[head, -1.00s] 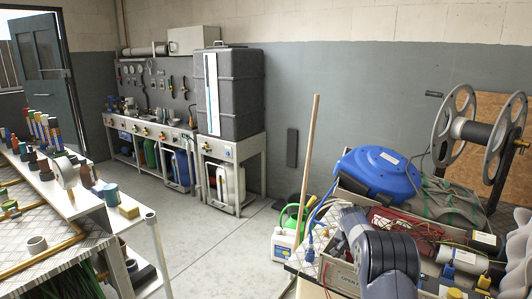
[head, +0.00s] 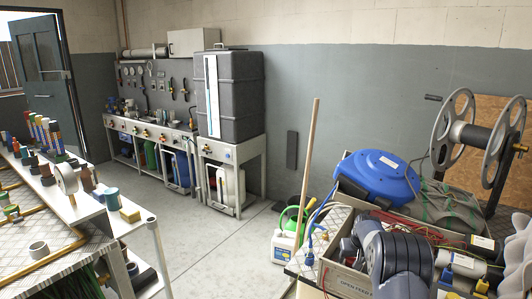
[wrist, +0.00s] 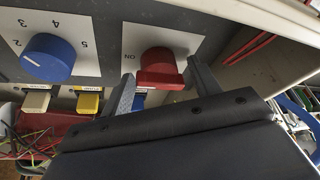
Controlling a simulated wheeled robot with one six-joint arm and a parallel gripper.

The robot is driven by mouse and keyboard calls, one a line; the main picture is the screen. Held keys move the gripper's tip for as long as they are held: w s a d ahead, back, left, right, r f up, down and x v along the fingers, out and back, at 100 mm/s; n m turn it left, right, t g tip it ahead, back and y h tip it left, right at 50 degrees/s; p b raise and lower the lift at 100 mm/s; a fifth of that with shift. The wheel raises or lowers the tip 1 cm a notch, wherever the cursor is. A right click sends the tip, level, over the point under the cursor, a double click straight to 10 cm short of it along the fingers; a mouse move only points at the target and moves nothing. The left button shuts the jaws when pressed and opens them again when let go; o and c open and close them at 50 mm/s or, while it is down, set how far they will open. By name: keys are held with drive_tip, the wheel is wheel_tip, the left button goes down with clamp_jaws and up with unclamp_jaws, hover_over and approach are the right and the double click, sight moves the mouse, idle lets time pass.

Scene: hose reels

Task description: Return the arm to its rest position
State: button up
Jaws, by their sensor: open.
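My gripper (wrist: 160,70) shows in the wrist view with its two fingers apart. They stand on either side of a red knob (wrist: 161,66) on a grey panel, with the word ON on its white plate. I cannot tell how far the fingertips are from the knob, and nothing is seen held. In the head view my dark grey and blue arm (head: 402,262) is at the lower right, over the cluttered bench. My gripper is hidden there.
A blue numbered dial (wrist: 48,57) is beside the red knob, with white and yellow switches below. In the head view, a blue hose reel (head: 376,177), a large metal reel (head: 464,133) and a wooden pole (head: 308,165) stand near my arm. The middle floor is clear.

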drive_tip(key=shift+d+n+y+p, duration=0.1)
drive_tip(key=shift+n+y+p, duration=0.35)
drive_tip(key=shift+n, duration=0.85)
drive_tip(key=shift+v, duration=1.45)
